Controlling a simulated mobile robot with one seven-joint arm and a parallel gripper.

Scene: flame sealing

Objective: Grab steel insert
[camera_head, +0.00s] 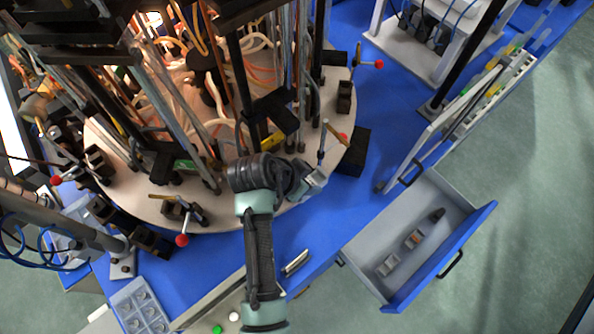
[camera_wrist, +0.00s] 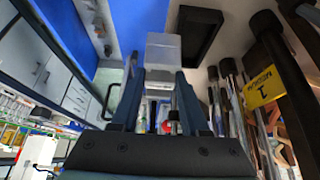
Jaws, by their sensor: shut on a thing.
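My gripper (camera_head: 304,188) is at the front right rim of the round turntable (camera_head: 212,213). In the wrist view its two fingers (camera_wrist: 160,74) are closed on a pale grey metal block, the steel insert (camera_wrist: 163,48). The insert sticks out beyond the fingertips. In the head view a small light part of the insert (camera_head: 317,178) shows at the gripper's end, and the arm hides the rest. I cannot tell whether the insert touches the turntable.
An open drawer (camera_head: 468,235) on the right holds several small blocks. A black block (camera_head: 353,151) stands close beyond my gripper. Rods and red-knobbed levers (camera_head: 182,239) crowd the turntable. A grey tray (camera_head: 137,305) lies at lower left. Blue tabletop (camera_head: 384,130) is free at right.

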